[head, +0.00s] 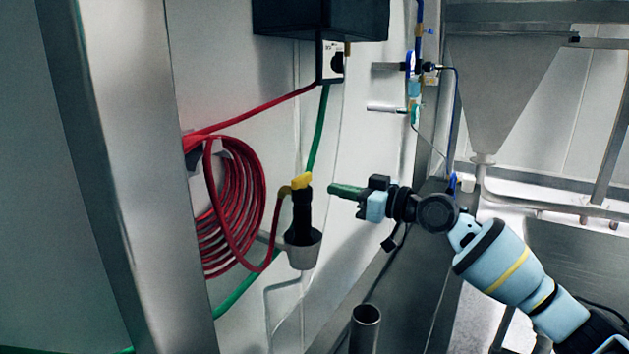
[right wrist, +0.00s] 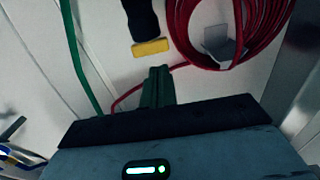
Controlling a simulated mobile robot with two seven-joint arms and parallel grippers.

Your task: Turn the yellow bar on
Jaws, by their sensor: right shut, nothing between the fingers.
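The yellow bar (head: 302,181) sits on top of a black handle (head: 301,209) that stands upright in a grey cup-shaped holder (head: 303,249) by the wall. My right gripper (head: 334,190), with green fingers, is shut and empty. It points left at the bar from a short distance to its right, with a visible gap in the head view. In the right wrist view the yellow bar (right wrist: 151,48) lies just beyond the shut green fingertips (right wrist: 157,72). My left gripper is not in view.
A coiled red hose (head: 236,200) hangs on the wall left of the holder. A green hose (head: 318,130) runs down behind it. A metal tube (head: 365,320) stands below, and a steel hopper (head: 500,90) is at upper right. A dark box (head: 320,18) hangs above.

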